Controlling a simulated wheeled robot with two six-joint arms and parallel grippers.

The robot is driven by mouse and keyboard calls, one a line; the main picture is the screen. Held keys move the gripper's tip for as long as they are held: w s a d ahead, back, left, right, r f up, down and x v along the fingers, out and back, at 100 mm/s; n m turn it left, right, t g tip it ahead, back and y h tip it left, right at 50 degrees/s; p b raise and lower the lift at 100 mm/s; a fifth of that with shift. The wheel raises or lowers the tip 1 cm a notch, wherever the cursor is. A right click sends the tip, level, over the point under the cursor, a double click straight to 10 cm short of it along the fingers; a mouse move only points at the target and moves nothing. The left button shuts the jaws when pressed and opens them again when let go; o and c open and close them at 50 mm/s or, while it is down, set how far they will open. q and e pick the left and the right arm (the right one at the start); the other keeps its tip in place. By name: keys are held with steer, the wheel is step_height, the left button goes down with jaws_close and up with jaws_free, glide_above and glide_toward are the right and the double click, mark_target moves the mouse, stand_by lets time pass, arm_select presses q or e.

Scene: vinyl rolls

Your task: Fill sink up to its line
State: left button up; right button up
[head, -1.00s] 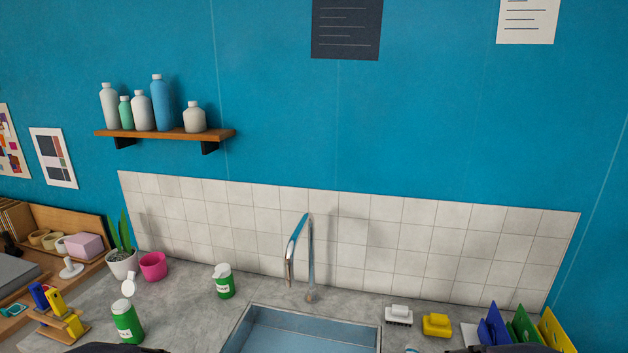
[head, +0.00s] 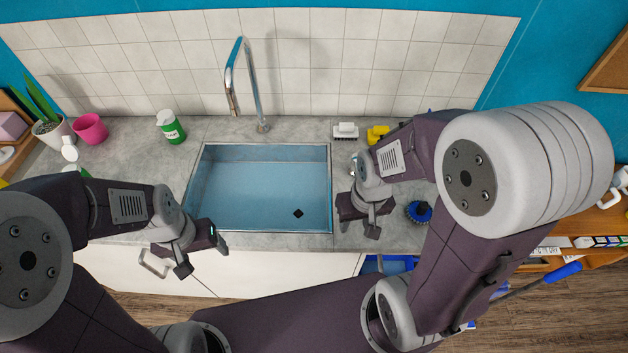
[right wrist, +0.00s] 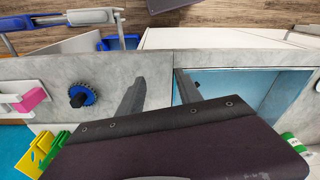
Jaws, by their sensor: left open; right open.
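The sink (head: 260,190) is a rectangular basin with blue-looking inner walls, set in the grey counter. A small dark square lies on its floor near the front right. I cannot make out a fill line or tell whether there is water. The tall chrome faucet (head: 256,90) stands behind the basin, its spout to the left; no stream shows. My left gripper (head: 204,265) is open and empty at the front left of the sink. My right gripper (head: 357,228) is open and empty over the counter just right of the sink; its fingers also show in the right wrist view (right wrist: 160,88).
A green bottle with a white cap (head: 171,127) and a pink pot (head: 90,129) stand left of the faucet. A white brush (head: 345,131), a yellow item (head: 377,134) and a round blue brush (head: 419,211) lie right of the sink. A cabinet handle (head: 152,265) sticks out below the counter.

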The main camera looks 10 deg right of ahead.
steer(key=w+d+r+m+p, duration=0.1)
steer(key=w+d+r, duration=0.15)
steer(key=w, duration=0.65)
steer(key=w+d+r+m, duration=0.1)
steer(key=w+d+r, duration=0.15)
steer(key=w, duration=0.65)
steer(key=shift+g, duration=0.6)
steer(key=d+f, duration=0.1)
steer(key=f, duration=0.3)
steer(key=d+f+p, duration=0.1)
steer(key=f, duration=0.2)
steer(key=d+f, duration=0.1)
steer(key=f, duration=0.3)
steer(key=shift+d+f+p, duration=0.1)
steer(key=shift+f+p, duration=0.2)
steer(key=shift+f, duration=0.45)
steer(key=shift+d+f+m, duration=0.1)
steer(key=shift+f+m, duration=0.1)
steer(key=shift+m, duration=0.1)
jaws_close()
